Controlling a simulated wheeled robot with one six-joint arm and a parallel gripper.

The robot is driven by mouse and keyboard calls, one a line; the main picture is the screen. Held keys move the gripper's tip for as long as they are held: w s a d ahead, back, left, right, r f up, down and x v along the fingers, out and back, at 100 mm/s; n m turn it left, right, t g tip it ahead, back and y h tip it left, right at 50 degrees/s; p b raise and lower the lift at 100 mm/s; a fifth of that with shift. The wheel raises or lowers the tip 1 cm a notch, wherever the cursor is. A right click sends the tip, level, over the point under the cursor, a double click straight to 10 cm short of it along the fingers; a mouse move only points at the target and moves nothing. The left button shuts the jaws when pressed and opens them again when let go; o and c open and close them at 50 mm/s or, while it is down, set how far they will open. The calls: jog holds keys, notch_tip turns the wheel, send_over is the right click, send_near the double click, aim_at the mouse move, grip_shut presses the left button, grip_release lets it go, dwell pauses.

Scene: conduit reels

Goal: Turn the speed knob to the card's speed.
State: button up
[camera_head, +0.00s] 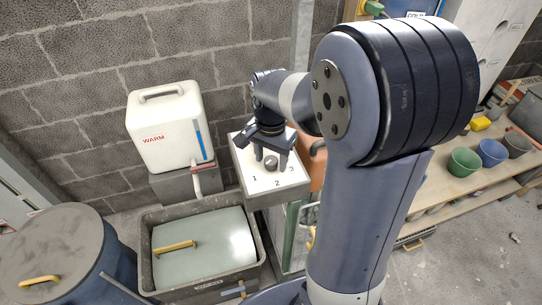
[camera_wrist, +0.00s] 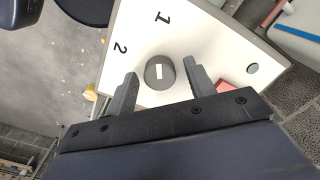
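The speed knob (camera_wrist: 160,76) is a dark round knob with a white mark on top, standing on a white panel (camera_wrist: 205,37). The numbers 1 and 2 show on the panel in the wrist view; 1, 2 and 3 show around the knob (camera_head: 271,163) in the head view. My gripper (camera_wrist: 160,68) is open, one finger on each side of the knob, with gaps visible between fingers and knob. The head view also shows my gripper (camera_head: 270,156) over the panel. I cannot make out a speed card in either view.
A white tank marked WARM (camera_head: 165,135) stands left of the panel. A grey tub (camera_head: 150,220) with a pale lid sits below it, and a dark lidded barrel (camera_head: 50,245) is at the far left. A wooden shelf with pots (camera_head: 465,162) is at the right.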

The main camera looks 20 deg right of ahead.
jog(key=c, duration=0.9)
jog(key=shift+n, duration=0.3)
jog(key=n, duration=1.1)
dwell(0.5)
jog(key=o, duration=1)
